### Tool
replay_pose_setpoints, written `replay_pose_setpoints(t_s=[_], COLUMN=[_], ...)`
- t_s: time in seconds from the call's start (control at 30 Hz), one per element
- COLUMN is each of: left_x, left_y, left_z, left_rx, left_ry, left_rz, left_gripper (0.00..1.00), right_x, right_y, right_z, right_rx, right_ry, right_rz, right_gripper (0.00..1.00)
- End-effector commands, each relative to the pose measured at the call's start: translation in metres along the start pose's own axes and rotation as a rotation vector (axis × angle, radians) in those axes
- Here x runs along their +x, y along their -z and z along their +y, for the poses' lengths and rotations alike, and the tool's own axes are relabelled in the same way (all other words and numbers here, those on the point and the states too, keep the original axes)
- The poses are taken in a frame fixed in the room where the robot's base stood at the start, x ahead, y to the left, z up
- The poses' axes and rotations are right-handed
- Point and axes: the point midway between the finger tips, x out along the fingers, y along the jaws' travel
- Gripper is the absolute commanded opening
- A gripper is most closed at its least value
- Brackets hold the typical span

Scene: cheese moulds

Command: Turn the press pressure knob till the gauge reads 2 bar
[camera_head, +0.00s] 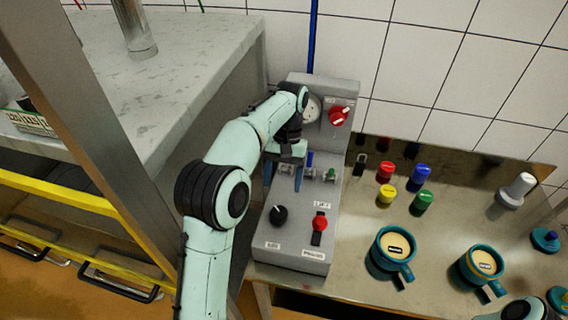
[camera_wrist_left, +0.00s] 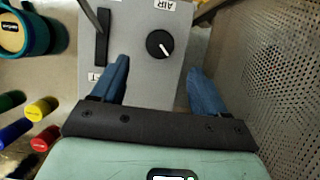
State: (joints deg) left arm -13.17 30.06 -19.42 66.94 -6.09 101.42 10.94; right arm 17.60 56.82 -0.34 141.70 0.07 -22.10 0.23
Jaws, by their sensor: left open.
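The grey control box (camera_head: 300,245) stands against the tiled wall. A black knob (camera_head: 278,215) with a white pointer line is on its lower front face; it also shows in the left wrist view (camera_wrist_left: 160,44) beside an upside-down AIR label. A red knob (camera_head: 339,116) is on the upper panel, next to a round pale gauge (camera_head: 312,108). My left arm partly covers the gauge and its reading cannot be made out. My left gripper (camera_head: 283,182) is open and empty above the box, its blue fingers pointing towards the black knob, apart from it. My right gripper is out of view.
A red-tipped lever (camera_head: 319,223) in a slot is right of the black knob. Small valves (camera_head: 330,175) sit above it. Coloured cylinders (camera_head: 386,172) and teal moulds (camera_head: 391,252) stand on the metal table. A perforated panel (camera_wrist_left: 260,80) borders the box in the wrist view.

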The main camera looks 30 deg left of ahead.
Motion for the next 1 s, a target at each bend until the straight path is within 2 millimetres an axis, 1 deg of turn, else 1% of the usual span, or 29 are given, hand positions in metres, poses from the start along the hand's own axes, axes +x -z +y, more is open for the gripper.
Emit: replay_pose_setpoints(t_s=[0.03,0.13,0.3,0.4,1.0], left_x=[-0.008,-0.022,-0.037,-0.042,-0.045], left_y=[0.002,0.001,0.001,0.001,0.000], left_z=[0.000,0.000,0.000,0.000,0.000], left_rx=[-0.001,-0.001,-0.001,0.000,0.000], left_ry=[0.000,0.000,0.000,0.001,0.001], left_rz=[0.003,0.001,0.000,-0.001,-0.002], left_gripper=[0.74,0.74,0.74,0.74,0.74], right_x=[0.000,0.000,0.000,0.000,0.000], right_y=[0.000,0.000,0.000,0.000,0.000], right_z=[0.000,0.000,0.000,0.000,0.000], right_rx=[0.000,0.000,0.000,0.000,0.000], right_ry=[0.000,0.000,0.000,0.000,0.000], right_rz=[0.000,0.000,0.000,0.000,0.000], right_gripper=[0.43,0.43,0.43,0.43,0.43])
